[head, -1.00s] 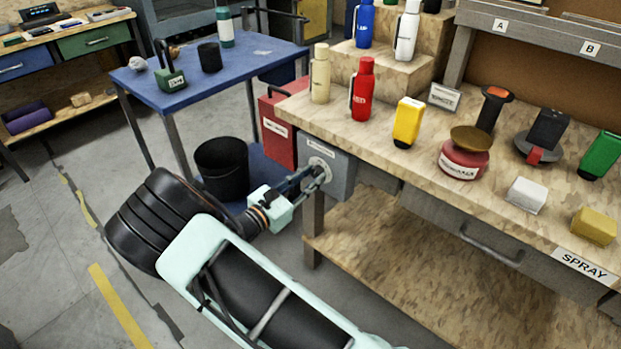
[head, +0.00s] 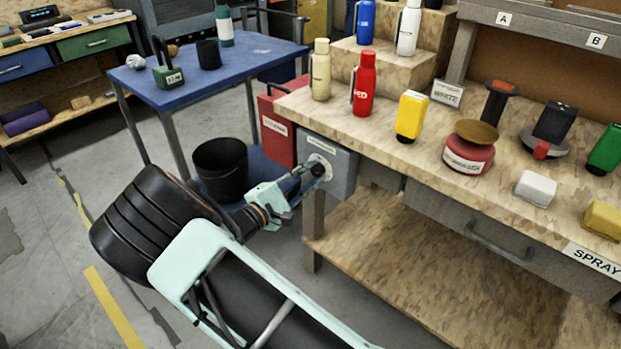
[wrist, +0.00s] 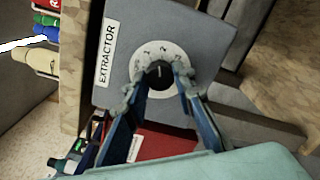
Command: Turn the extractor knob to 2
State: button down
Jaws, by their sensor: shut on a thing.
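The extractor is a grey box (head: 341,180) on the end of the workbench; its label reads EXTRACTOR in the wrist view (wrist: 106,54). A round white dial plate (wrist: 139,61) with small numbers surrounds a black knob (wrist: 158,73).
A red box (head: 278,130) stands left of the extractor. A black bin (head: 220,170) is near my arm. A blue table (head: 258,62) stands behind. Floor at the left is open.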

jog(key=shift+m+b, duration=0.35)
jog(key=shift+m, duration=0.45)
jog(key=c, duration=1.6)
grip_release()
jog(key=v, duration=1.2)
jog(key=shift+a, duration=0.1)
